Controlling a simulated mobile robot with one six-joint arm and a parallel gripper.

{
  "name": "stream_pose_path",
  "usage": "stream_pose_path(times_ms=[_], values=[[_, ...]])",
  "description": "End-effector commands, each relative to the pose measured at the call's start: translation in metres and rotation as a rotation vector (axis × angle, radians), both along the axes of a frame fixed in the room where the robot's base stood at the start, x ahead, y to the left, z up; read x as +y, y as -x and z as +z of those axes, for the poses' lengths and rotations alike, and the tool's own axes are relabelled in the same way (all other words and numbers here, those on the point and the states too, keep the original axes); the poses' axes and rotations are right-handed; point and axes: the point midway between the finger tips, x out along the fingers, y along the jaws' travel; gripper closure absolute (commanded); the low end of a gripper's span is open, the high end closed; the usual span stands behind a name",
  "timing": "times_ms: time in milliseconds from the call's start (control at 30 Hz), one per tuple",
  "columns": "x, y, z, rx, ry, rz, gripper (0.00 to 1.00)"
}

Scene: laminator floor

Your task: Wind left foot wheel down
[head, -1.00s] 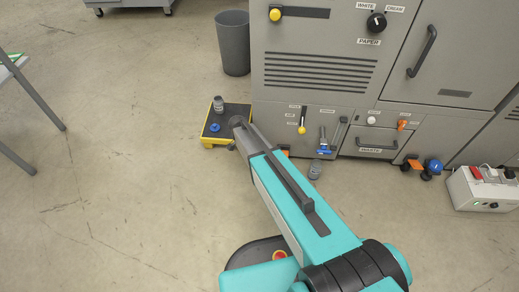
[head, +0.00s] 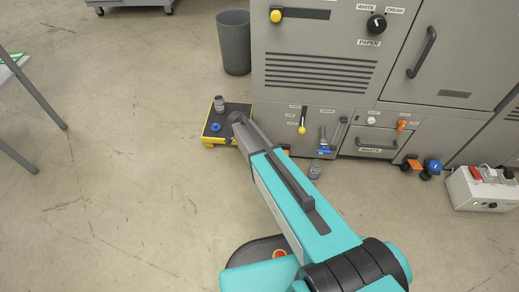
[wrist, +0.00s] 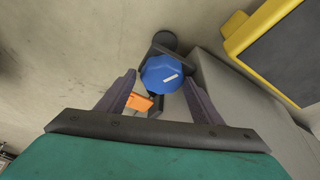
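The left foot wheel (wrist: 162,73) is a blue, faceted knob with a white mark, seen in the wrist view near the floor. An orange block (wrist: 139,102) sits beside it, and a dark round foot shows behind it. My gripper (wrist: 159,78) has its two dark fingers apart, one on each side of the wheel. A gap shows at the left finger; whether the right finger touches cannot be told. In the head view my arm hides the left wheel and the fingers. Another blue wheel (head: 433,166) stands at the machine's right foot, beside an orange block (head: 412,163).
A yellow-edged black step (head: 236,110) stands left of the machine, close to my gripper; its yellow edge (wrist: 240,35) shows at upper right in the wrist view. A grey bin (head: 233,42) stands behind it. A white power box (head: 482,190) is at right.

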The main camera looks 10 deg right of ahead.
Motion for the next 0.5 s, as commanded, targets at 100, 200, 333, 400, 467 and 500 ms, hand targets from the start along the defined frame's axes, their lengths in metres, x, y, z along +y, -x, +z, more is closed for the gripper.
stream_pose_path(times_ms=[100,200,333,400,467,500], values=[[0.0011,-0.0015,-0.0001,-0.004,-0.002,0.003,0.31],[0.0018,-0.0027,0.0001,-0.006,-0.003,0.005,0.31],[0.0028,-0.0038,0.0003,-0.010,-0.005,0.006,0.31],[0.0033,-0.0044,0.0004,-0.010,-0.006,0.008,0.31],[0.0037,-0.0047,0.0005,-0.011,-0.006,0.008,0.31],[0.0039,-0.0048,0.0007,-0.011,-0.006,0.008,0.31]])
